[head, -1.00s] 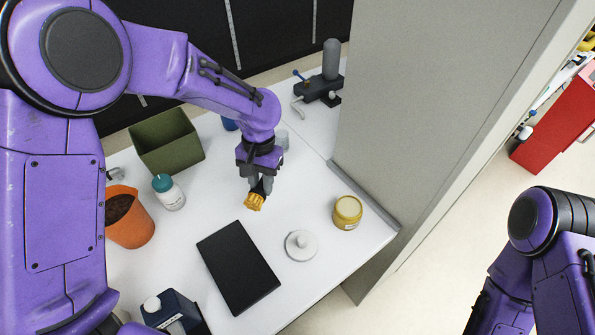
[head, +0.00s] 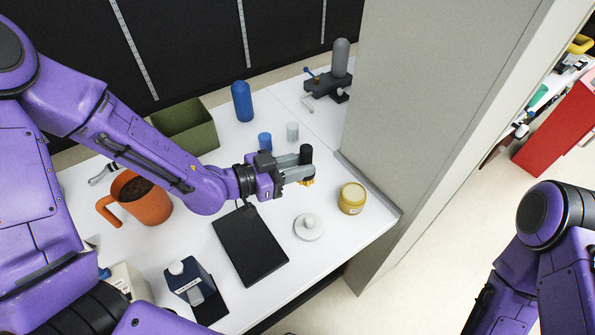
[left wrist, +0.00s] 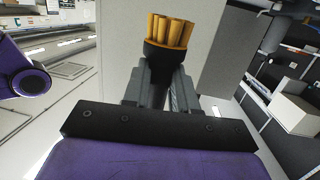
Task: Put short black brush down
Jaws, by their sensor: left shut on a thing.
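My left gripper (head: 296,168) is shut on the short black brush (head: 306,153), above the white table. The brush stands roughly upright in the jaws, its black handle end up and its tan bristles (head: 307,182) pointing down. In the left wrist view the bristles (left wrist: 172,32) of the brush show beyond the fingers (left wrist: 160,85). I cannot tell how far the bristles are from the table. My right arm shows at the lower right of the head view, but its gripper is not visible.
A yellow jar (head: 352,198) and a white round lid-like piece (head: 308,227) stand near the gripper. A black flat pad (head: 248,243) lies on the white table (head: 300,265). An orange mug (head: 148,205), green bin (head: 185,128) and blue bottle (head: 242,101) stand further left. A grey wall panel (head: 410,110) rises at right.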

